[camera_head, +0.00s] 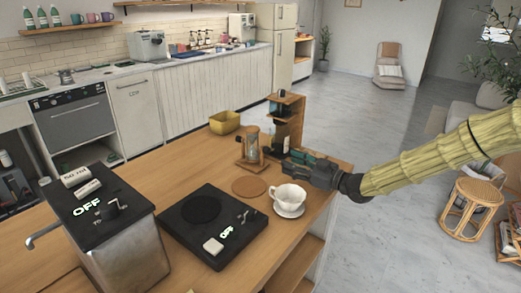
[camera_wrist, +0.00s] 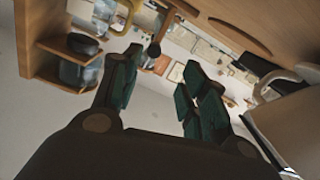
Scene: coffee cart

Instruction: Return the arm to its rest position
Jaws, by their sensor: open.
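My arm, in a pale yellow ribbed sleeve, reaches in from the right edge of the head view. My gripper (camera_head: 290,160) is above the far right part of the wooden counter, near the glass dripper stand and the wooden shelf stand. In the wrist view, my gripper (camera_wrist: 160,85) shows its two green-padded fingers apart with nothing between them. The wrist view is strongly tilted, with the wooden shelf stand (camera_wrist: 40,65) at its left.
A white cup (camera_head: 291,195) on a saucer sits below and in front of my gripper. Open floor (camera_head: 375,125) lies beyond.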

